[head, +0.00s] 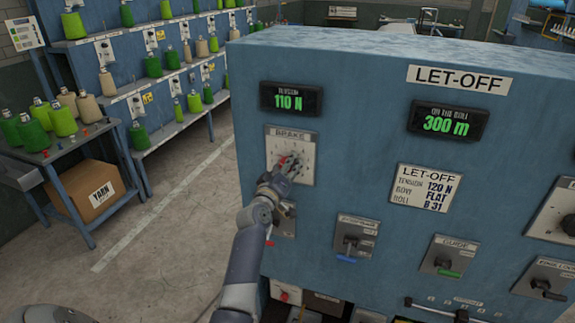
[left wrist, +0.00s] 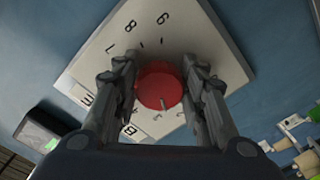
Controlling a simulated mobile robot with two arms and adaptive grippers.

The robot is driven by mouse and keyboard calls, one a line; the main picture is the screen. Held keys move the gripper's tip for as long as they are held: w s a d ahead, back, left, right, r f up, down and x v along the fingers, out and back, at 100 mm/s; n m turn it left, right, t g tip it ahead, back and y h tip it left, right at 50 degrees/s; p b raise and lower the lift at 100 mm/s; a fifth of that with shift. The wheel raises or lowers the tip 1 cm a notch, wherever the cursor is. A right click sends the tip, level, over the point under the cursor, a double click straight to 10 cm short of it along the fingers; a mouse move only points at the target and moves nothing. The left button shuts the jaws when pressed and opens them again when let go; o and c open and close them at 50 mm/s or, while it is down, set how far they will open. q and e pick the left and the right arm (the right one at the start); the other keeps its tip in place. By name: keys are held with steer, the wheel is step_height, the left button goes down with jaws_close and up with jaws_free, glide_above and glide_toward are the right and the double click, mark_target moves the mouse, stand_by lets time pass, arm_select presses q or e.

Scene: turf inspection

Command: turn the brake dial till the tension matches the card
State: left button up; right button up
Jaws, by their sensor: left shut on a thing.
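The brake dial is a red knob (left wrist: 159,87) on a pale square plate (head: 304,148) marked BRAKE, on the blue let-off cabinet. My left gripper (head: 287,168) reaches it from below and hides most of it in the head view. In the left wrist view the two fingers of my left gripper (left wrist: 162,95) are on either side of the red knob, shut on it. The tension display (head: 290,99) reads 110 N in green. The let-off card (head: 425,192) reads tension 120 N, bow flat, roll B 31. My right gripper is not in view.
A second display (head: 446,121) reads 300 m. At left are yarn shelves and a cart with a yarn box (head: 92,190). The floor between is clear.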

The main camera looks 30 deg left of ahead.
arm_select(q)
steer(key=shift+n, duration=0.9)
steer(key=o, duration=1.1)
steer(key=shift+c, duration=0.2)
steer(key=v, duration=1.2)
